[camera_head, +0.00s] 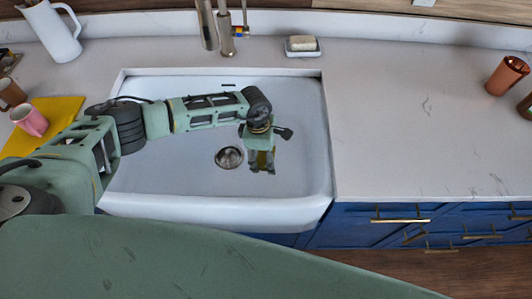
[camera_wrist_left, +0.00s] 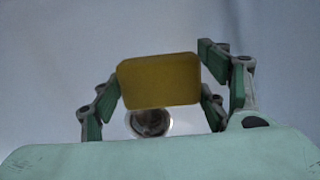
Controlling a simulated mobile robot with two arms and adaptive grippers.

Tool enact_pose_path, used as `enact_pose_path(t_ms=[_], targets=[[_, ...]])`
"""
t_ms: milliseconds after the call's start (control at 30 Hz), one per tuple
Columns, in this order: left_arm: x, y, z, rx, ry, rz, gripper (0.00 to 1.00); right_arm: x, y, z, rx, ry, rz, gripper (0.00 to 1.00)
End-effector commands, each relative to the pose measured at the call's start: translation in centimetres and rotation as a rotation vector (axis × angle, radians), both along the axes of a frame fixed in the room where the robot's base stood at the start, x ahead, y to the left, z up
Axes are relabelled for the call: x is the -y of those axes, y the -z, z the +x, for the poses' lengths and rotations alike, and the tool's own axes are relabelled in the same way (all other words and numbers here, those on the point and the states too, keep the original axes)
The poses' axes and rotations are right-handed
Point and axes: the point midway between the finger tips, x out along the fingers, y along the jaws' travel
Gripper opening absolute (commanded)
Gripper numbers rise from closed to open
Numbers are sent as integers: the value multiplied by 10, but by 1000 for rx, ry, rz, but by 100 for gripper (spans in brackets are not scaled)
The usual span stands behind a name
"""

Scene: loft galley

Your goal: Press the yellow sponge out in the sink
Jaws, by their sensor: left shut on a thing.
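The white sink (camera_head: 180,180) is set in the pale counter, with a round metal drain (camera_head: 229,157) in its floor. My left gripper (camera_head: 262,163) reaches down into the sink, to the right of the drain. It is shut on the yellow sponge (camera_wrist_left: 160,80), whose flat face fills the middle of the left wrist view between the fingers. In the head view the sponge is mostly hidden by the gripper. The drain also shows in the left wrist view (camera_wrist_left: 150,122), partly behind the sponge. I cannot tell whether the sponge touches the sink floor. My right gripper is not in view.
A faucet (camera_head: 227,40) stands behind the sink, with a soap dish (camera_head: 302,50) to its right. A white pitcher (camera_head: 50,32), a pink mug (camera_head: 30,120) and a yellow cloth (camera_head: 62,108) are at left.

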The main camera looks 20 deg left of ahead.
Motion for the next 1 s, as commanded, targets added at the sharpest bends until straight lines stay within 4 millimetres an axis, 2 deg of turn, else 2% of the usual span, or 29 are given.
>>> enact_pose_path(t_ms=[267,800,1000], targets=[[0,17,0,-1,-10,0,40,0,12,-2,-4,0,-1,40],[0,79,0,0,-8,0,40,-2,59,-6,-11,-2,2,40],[0,89,0,0,-8,0,40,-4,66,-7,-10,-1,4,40]])
